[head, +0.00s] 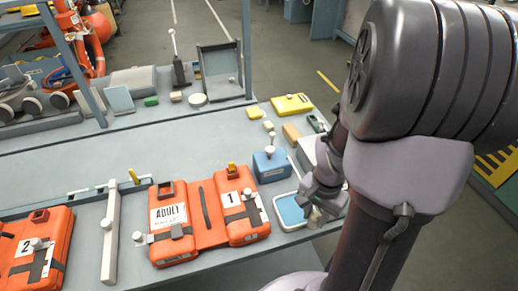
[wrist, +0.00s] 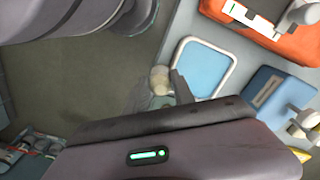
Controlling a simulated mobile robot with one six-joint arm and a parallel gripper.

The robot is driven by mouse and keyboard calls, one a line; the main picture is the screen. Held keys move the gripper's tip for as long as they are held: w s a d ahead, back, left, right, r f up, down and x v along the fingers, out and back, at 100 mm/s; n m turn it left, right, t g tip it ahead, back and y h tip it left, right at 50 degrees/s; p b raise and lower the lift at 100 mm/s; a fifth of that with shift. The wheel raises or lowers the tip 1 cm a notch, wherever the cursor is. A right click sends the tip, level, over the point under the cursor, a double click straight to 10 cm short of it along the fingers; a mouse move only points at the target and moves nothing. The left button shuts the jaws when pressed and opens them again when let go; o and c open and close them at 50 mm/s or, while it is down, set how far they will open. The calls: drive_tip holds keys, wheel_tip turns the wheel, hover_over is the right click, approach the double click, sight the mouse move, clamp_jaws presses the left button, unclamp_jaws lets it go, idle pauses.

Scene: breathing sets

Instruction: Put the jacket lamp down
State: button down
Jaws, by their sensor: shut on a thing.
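My gripper (head: 322,204) is low by the bench's front edge, at the right of the blue-bottomed tray with a white rim (head: 277,223). It is shut on a small pale, rounded thing, likely the jacket lamp (head: 314,216). In the wrist view the lamp (wrist: 160,78) shows between my grey fingertips (wrist: 162,92), with the tray (wrist: 231,60) to its right. The lamp appears near the bench edge, outside the tray's rim. My fingers and arm hide part of it; I cannot tell whether it touches the bench.
An orange jacket (head: 208,222) marked ADULT and 1 lies left of the tray. A second orange jacket (head: 58,225) marked 2 lies farther left. A blue box (head: 271,166) stands behind the tray. Small items and a yellow case (head: 292,104) lie farther back. The bench's middle is clear.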

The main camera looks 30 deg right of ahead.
drive_tip(key=w, duration=0.5)
drive_tip(key=w+f+b, duration=0.1)
drive_tip(key=w, duration=0.1)
drive_tip(key=shift+w+d, duration=0.1)
drive_tip(key=shift+w, duration=0.05)
drive_tip(key=f, duration=0.1)
drive_tip(key=f+b, duration=0.2)
drive_tip(key=shift+w+f, duration=0.3)
drive_tip(key=shift+f, duration=0.1)
drive_tip(key=shift+r, duration=0.2)
drive_tip(key=shift+f, duration=0.1)
drive_tip(key=c, duration=1.5)
unclamp_jaws()
drive_tip(key=shift+f, duration=0.15)
drive_tip(key=o, duration=0.4)
drive_tip(key=shift+o, duration=0.2)
